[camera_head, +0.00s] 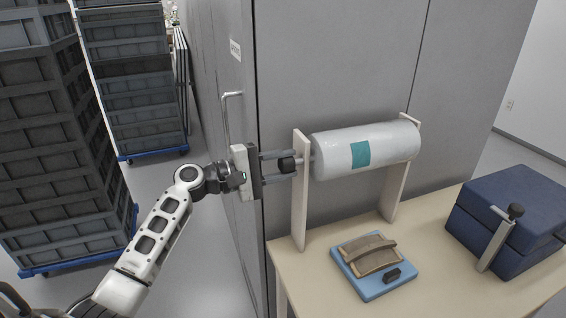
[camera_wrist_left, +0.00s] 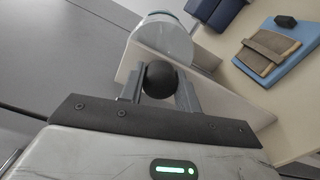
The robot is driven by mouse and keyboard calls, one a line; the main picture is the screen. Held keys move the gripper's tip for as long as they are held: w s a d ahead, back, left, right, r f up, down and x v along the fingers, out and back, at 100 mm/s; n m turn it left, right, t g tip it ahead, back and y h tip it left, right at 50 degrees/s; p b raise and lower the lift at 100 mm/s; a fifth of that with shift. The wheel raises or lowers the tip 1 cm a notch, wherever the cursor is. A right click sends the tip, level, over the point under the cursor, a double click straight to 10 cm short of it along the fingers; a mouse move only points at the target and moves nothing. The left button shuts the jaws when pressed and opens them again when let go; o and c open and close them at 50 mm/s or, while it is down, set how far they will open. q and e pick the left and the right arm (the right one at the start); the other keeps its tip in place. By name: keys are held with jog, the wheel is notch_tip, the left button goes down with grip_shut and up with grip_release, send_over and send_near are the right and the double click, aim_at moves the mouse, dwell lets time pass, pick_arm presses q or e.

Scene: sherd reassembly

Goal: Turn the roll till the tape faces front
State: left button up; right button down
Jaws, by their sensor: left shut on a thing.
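The white roll (camera_head: 335,150) hangs level between two pale upright boards on the table. A teal patch of tape (camera_head: 360,154) shows on the side of the roll that faces the head camera, about mid-height. My left gripper (camera_head: 288,165) is at the left end of the roll's stand, shut on a black round knob (camera_head: 286,161). In the left wrist view the knob (camera_wrist_left: 159,79) sits between the two fingers, with the end of the roll (camera_wrist_left: 163,38) beyond the board. My right gripper is not in view.
A blue board with a brown strapped piece (camera_head: 372,256) lies on the table (camera_head: 420,240) in front of the stand. A dark blue box with a clamp (camera_head: 515,215) stands at the right. Grey cabinets (camera_head: 330,60) rise behind; stacked crates (camera_head: 50,150) stand left.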

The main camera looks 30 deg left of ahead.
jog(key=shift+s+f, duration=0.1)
pick_arm(q)
jog(key=o, duration=1)
jog(key=shift+c, duration=0.2)
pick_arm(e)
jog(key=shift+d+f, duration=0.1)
pick_arm(q)
jog(key=b+v, duration=0.3)
jog(key=v, duration=1.3)
jog(key=shift+b, duration=0.4)
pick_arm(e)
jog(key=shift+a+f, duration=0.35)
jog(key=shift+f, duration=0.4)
pick_arm(q)
jog(key=shift+d+f, duration=0.1)
